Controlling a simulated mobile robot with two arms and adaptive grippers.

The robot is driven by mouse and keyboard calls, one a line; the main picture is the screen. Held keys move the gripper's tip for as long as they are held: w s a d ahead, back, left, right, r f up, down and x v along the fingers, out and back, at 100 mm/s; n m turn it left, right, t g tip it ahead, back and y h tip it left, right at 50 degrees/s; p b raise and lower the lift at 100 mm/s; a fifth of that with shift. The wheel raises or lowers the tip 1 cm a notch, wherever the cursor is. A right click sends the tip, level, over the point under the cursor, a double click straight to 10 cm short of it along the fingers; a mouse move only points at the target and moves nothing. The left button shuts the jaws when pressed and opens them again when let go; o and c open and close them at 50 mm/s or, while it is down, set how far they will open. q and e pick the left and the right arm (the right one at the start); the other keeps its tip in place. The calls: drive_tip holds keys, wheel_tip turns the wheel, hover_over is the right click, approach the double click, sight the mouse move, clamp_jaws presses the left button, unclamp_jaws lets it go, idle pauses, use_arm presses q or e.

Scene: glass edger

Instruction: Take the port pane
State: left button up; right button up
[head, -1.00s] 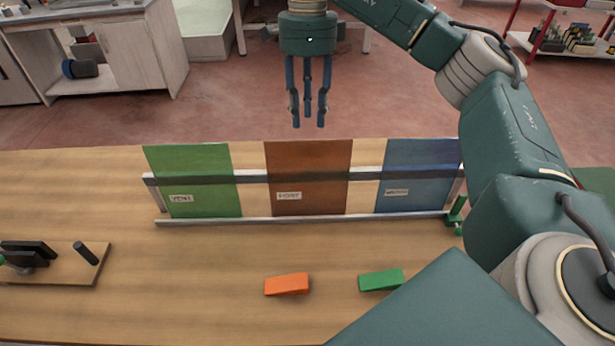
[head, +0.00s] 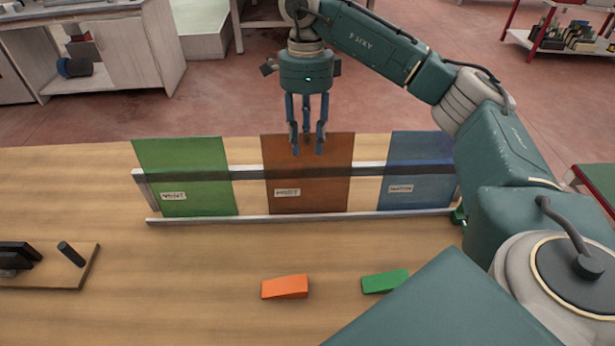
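The port pane (head: 307,190) is a brown-orange sheet standing upright in the middle of a rack, with a small white label low on its left side. My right gripper (head: 306,150) points down over the pane's top edge, with blue fingers spread apart and nothing visible between them. Its fingertips overlap the upper part of the pane in the head view; I cannot tell whether they touch it. My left gripper is not in view.
A green pane (head: 185,175) and a blue pane (head: 420,170) stand on either side in the rack (head: 250,218). An orange block (head: 285,287) and a green block (head: 385,281) lie in front. A wooden board with dark parts (head: 60,280) is at left.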

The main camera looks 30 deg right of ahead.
sight(308, 151)
drive_tip(key=f, duration=0.1)
drive_tip(key=s+f+p, duration=0.1)
drive_tip(key=f, duration=0.1)
drive_tip(key=shift+a, duration=0.15)
drive_tip(key=shift+w+f, duration=0.15)
drive_tip(key=shift+f, duration=0.15)
clamp_jaws()
drive_tip(key=shift+r, duration=0.2)
